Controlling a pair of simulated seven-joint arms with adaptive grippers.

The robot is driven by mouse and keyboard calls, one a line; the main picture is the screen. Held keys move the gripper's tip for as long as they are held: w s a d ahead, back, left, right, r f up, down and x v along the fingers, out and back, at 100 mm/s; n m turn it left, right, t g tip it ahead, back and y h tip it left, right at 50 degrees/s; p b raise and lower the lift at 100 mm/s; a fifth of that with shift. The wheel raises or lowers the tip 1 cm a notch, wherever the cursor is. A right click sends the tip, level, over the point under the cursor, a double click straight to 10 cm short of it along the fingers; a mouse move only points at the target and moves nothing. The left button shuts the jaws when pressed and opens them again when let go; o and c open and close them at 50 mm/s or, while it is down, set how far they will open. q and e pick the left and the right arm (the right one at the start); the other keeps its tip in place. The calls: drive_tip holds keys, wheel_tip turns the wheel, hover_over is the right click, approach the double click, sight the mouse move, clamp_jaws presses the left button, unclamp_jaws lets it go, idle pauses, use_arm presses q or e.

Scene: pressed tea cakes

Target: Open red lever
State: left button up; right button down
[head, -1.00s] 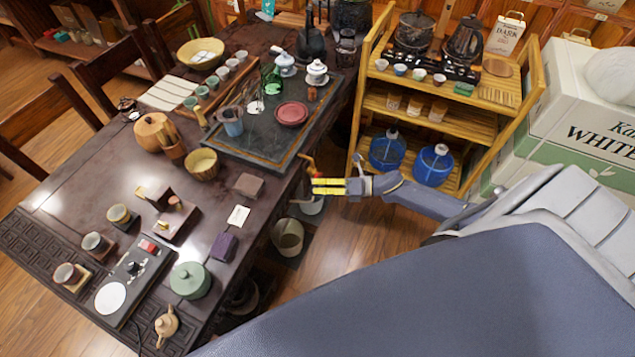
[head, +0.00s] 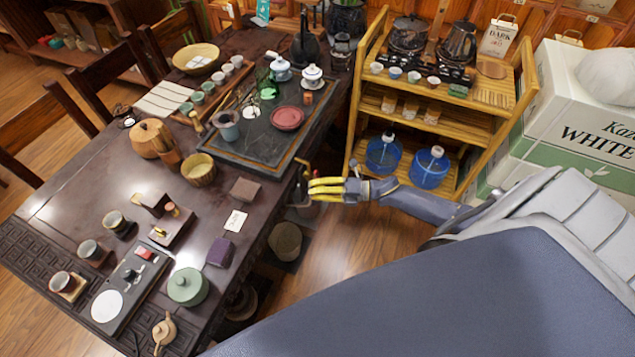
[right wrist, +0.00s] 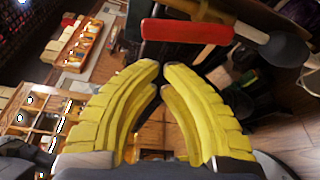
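The red lever (right wrist: 187,30) shows in the right wrist view as a red bar on a brass-coloured fitting, just beyond my fingertips. In the head view the lever is small and partly hidden at the table's right edge, near the right gripper (head: 311,189). The right gripper has yellow ribbed fingers. In the right wrist view the gripper (right wrist: 162,68) has its fingertips curved toward each other with a narrow gap, nothing between them, and does not appear to touch the lever. My left gripper is not in view.
The dark tea table (head: 80,190) holds a stone tray (head: 262,150), cups and boxes left of the gripper. A bucket (head: 286,241) stands on the floor below. A wooden shelf (head: 440,128) with blue water jugs (head: 430,167) stands at the right.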

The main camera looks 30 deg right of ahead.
drive_tip(key=s+a+v, duration=0.1)
drive_tip(key=v, duration=0.8)
drive_tip(key=shift+s+d, duration=0.25)
drive_tip(key=shift+s, duration=0.1)
drive_tip(key=shift+f, duration=0.1)
